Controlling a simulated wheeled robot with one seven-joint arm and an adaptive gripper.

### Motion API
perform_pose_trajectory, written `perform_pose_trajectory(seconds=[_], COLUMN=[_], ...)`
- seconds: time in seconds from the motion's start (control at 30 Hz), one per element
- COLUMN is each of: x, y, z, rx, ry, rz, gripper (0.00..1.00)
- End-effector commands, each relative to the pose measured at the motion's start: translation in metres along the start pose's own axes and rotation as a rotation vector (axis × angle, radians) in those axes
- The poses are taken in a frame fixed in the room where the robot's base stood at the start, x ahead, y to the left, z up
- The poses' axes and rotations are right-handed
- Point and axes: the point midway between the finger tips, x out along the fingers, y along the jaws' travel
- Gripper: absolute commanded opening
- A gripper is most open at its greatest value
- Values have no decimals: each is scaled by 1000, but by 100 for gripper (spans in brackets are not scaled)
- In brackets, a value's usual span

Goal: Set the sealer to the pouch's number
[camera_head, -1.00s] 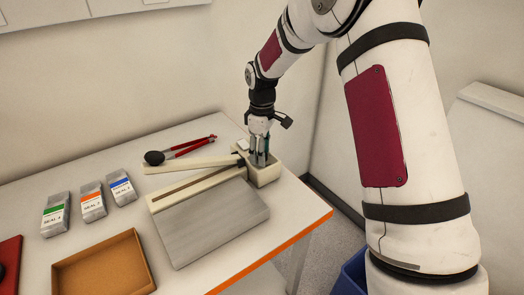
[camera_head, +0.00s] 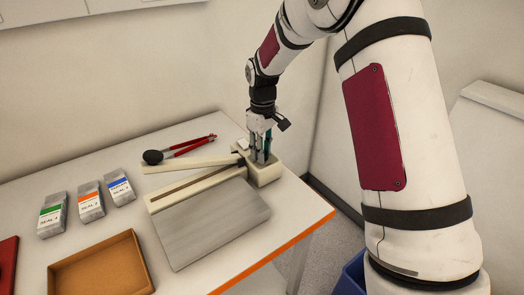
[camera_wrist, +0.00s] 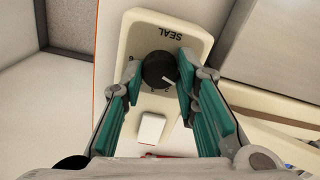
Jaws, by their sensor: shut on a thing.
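The sealer (camera_head: 213,222) lies on the table, with a grey plate, a long cream arm and a cream control box (camera_head: 270,177) at its right end. In the wrist view the box is marked "SEAL" and carries a round black dial (camera_wrist: 158,68). A white pointer line on the dial points to the lower right in that view; the scale marks are mostly hidden. My gripper (camera_wrist: 161,68) has its green-padded fingers shut on the dial, one on each side.
Red-handled pliers (camera_head: 193,146) and a black round-ended object (camera_head: 153,157) lie behind the sealer. An open brown tray (camera_head: 100,262) is at the front and a red item (camera_head: 7,265) at the left edge. A wall stands close behind the table.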

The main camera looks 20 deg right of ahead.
Motion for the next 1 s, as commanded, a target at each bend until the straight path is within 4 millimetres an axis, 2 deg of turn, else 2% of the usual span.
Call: perform_pose_trajectory(seconds=[0.6,1.0], x=[0,0], y=[0,1], z=[-1,0], rx=[539,705], ry=[2,2], rz=[1,1], gripper=[0,0])
